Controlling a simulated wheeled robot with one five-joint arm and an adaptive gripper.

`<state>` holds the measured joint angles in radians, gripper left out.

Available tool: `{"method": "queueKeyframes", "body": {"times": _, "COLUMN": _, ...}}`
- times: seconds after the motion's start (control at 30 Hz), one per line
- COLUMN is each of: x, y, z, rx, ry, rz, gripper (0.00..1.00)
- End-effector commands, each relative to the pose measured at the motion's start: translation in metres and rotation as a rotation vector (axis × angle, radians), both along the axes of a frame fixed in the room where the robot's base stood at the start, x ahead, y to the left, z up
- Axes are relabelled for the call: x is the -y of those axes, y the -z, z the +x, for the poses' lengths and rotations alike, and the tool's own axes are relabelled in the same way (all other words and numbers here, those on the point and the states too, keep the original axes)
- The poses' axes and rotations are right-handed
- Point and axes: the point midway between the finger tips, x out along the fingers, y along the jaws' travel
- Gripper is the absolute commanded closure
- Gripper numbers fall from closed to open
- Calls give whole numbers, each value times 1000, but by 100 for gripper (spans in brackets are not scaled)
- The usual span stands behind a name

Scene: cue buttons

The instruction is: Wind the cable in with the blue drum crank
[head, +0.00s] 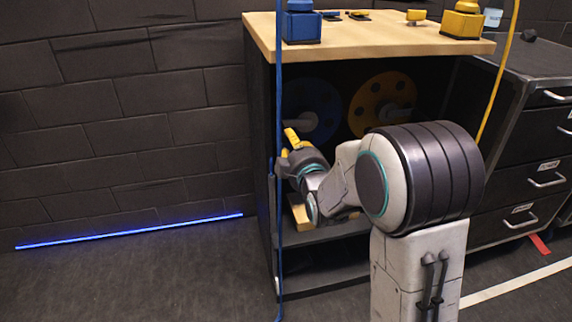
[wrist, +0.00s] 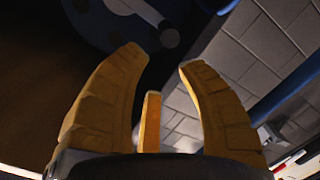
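The blue drum (head: 318,104) sits on the left inside the dark cabinet, partly hidden behind my gripper (head: 290,140). In the wrist view the dark blue drum (wrist: 97,22) fills the upper left. Its crank has a grey cylindrical handle (wrist: 168,38), which appears just beyond and between the tips of my gripper (wrist: 164,58). The two yellow fingers are apart and nothing is held between them. I cannot tell the exact depth gap to the handle. The blue cable (head: 279,120) hangs down the cabinet's left front, from near the blue block (head: 301,24) on top.
A yellow drum (head: 381,102) sits right of the blue one. A yellow cable (head: 498,72) hangs near the yellow block (head: 463,21). The wooden top (head: 370,38) overhangs the cabinet. A drawer unit (head: 520,150) stands at the right. Floor (head: 150,280) at the left is clear.

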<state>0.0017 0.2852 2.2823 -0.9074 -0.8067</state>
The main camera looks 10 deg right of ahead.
Motion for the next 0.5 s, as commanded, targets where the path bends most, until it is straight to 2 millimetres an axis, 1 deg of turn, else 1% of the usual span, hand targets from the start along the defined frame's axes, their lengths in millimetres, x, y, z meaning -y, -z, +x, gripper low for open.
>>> {"method": "queueKeyframes", "body": {"times": 0.03, "x": 0, "y": 16, "z": 3, "rx": 18, "ry": -2, "rz": -13, "gripper": 65}}
{"method": "queueKeyframes", "body": {"times": 0.1, "x": 0, "y": 22, "z": 7, "rx": 44, "ry": -2, "rz": -31, "gripper": 65}}
{"method": "queueKeyframes", "body": {"times": 0.23, "x": 0, "y": 28, "z": 10, "rx": 76, "ry": -3, "rz": -52, "gripper": 65}}
{"method": "queueKeyframes", "body": {"times": 0.37, "x": 0, "y": 29, "z": 15, "rx": 89, "ry": -3, "rz": -61, "gripper": 65}}
{"method": "queueKeyframes", "body": {"times": 0.5, "x": 0, "y": 29, "z": 27, "rx": 92, "ry": -3, "rz": -62, "gripper": 65}}
